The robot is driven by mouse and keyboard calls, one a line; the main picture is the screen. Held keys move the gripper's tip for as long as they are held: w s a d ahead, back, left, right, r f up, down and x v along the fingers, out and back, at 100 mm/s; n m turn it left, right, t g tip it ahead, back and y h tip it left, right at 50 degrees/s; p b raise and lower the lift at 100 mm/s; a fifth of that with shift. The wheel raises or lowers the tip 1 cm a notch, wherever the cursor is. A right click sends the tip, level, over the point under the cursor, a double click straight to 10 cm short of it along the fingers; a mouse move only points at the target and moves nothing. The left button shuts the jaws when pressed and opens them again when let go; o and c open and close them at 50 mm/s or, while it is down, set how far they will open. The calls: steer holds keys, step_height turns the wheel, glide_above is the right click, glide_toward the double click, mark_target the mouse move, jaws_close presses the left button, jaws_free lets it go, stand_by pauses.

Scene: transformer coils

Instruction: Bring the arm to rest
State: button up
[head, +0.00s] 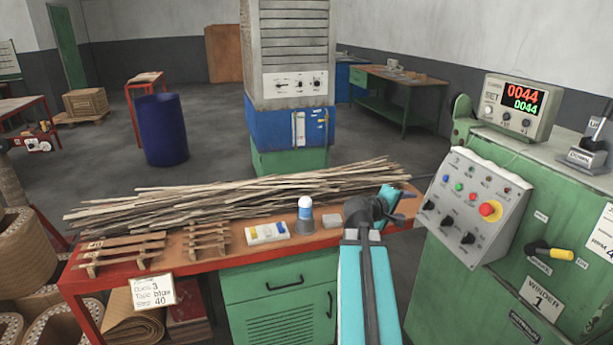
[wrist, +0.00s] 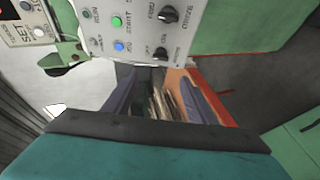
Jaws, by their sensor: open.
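My gripper (head: 403,205) is at the right end of the red workbench (head: 222,261), close to the green winder's control panel. Its dark fingers are spread apart with nothing between them. In the wrist view my gripper (wrist: 162,98) is open, with pale wooden strips and a red bench edge showing beyond its fingers. My teal arm reaches up from the bottom of the head view and bends to the right at the wrist.
The winder's control panel (head: 477,207) and green body (head: 450,300) stand close on the right. A pile of wooden strips (head: 240,195) covers the bench's back.

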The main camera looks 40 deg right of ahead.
steer(key=w+a+f+n+t+y, duration=0.1)
steer(key=w+a+f+n, duration=0.1)
steer(key=w+a+f, duration=0.45)
steer(key=w+a+f+n+t+y, duration=0.15)
steer(key=w+a+f, duration=0.25)
steer(key=a+f, duration=0.45)
steer(key=a+f+n+g+y, duration=0.1)
steer(key=a+f+y, duration=0.1)
steer(key=a+f, duration=0.65)
steer(key=a+f+n+g+y, duration=0.15)
steer(key=a+f, duration=0.35)
steer(key=f, duration=0.6)
steer(key=s+a+f+g+y, duration=0.2)
steer(key=s+a+f+y, duration=0.1)
steer(key=s+a+f, duration=1.3)
steer(key=s+a+f+m+g+y, duration=0.2)
steer(key=s+a+f, duration=0.1)
steer(key=s+a, duration=0.3)
steer(key=s+a+f+m+g+y, duration=0.2)
steer(key=s+a+f+m, duration=0.1)
steer(key=s+a, duration=0.3)
steer(key=shift+s+a+f+g+y, duration=0.3)
steer(key=shift+s+a+y, duration=0.1)
steer(key=shift+a, duration=0.3)
